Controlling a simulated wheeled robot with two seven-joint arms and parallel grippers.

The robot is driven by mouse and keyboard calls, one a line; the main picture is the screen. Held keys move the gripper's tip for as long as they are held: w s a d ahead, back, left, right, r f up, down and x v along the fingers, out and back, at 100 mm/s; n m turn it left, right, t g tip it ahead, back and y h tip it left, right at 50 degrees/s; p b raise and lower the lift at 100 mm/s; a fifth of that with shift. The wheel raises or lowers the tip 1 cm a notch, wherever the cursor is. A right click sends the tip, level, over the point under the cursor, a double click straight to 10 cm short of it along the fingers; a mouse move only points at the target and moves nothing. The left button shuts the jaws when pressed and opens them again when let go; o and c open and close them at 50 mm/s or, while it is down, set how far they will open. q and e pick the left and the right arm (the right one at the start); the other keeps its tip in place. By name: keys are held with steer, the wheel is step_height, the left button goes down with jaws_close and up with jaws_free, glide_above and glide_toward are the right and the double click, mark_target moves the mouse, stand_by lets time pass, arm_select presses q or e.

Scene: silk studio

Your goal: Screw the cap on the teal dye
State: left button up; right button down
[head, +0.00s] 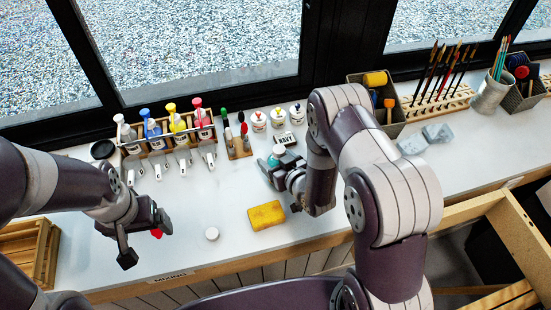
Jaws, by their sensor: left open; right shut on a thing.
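A small jar with teal showing (274,160) stands on the white counter, mostly hidden by my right gripper (272,172), which is shut on it. Its top looks pale, but it is too small to tell whether that is a cap. A small white round cap (212,233) lies on the counter, left of the yellow sponge and apart from both grippers. My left gripper (143,242) is open above the counter near its front edge, to the left of the white cap. A small red thing (156,233) shows beside its fingers; I cannot tell what it is.
A yellow sponge (267,215) lies by my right gripper. Several jars (259,122), a small labelled block (286,138) and a rack of bottles (178,130) line the back. Brush holders (492,92) stand right. The counter between my grippers is mostly clear.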

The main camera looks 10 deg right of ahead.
steer(key=shift+f, duration=0.15)
steer(key=shift+c, duration=0.5)
jaws_free()
steer(key=shift+s+r, duration=0.1)
steer(key=shift+r, duration=0.2)
steer(key=v, duration=1.2)
steer(key=shift+b, duration=0.4)
